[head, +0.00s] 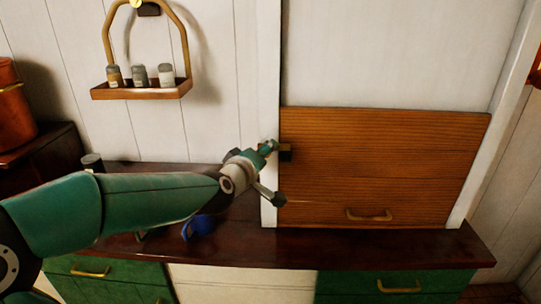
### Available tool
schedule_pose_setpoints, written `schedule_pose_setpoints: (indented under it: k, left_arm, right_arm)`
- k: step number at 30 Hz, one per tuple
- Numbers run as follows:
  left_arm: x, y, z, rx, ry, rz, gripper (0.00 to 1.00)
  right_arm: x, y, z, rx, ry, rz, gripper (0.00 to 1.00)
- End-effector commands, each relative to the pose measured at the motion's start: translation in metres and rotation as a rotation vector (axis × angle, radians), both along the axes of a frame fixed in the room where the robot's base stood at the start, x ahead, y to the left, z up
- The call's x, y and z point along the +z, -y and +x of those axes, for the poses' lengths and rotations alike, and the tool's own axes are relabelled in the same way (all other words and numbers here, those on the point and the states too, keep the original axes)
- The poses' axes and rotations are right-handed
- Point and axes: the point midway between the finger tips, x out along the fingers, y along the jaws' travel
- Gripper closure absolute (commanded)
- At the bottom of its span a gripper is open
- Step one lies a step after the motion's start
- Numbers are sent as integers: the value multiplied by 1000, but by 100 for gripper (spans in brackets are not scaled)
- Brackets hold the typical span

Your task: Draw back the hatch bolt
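The wooden hatch (385,165) is closed, a brown slatted panel with a brass pull handle (368,215) near its bottom edge. A small dark brass bolt (286,152) sits at the hatch's left edge, beside the white frame post. My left arm reaches in from the left, and my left gripper (269,146) is at the post just left of the bolt. The gripper partly hides the bolt's left end. I cannot tell whether its fingers touch the bolt or are open or shut. My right gripper is not in view.
A dark wooden counter (400,246) runs below the hatch, above green drawers (395,284). A blue object (199,228) and a dark-topped jar (92,162) stand near my arm. A hanging rack (142,92) holds small jars. A copper pot (14,108) is at far left.

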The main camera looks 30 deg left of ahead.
Motion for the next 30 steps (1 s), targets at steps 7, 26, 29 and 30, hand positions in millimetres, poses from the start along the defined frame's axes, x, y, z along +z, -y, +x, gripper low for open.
schedule_pose_setpoints:
  k: [7, 26, 29, 30]
  left_arm:
    - [-4, -4, 19, 0, 0, 0, 46]
    - [-6, -3, 20, -2, -3, 0, 100]
    - [-6, -3, 20, -3, -4, 0, 100]
    - [-6, -3, 20, -2, -5, 0, 100]
  right_arm:
    - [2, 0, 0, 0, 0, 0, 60]
    - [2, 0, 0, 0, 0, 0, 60]
    - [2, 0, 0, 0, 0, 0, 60]
    - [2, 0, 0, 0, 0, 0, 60]
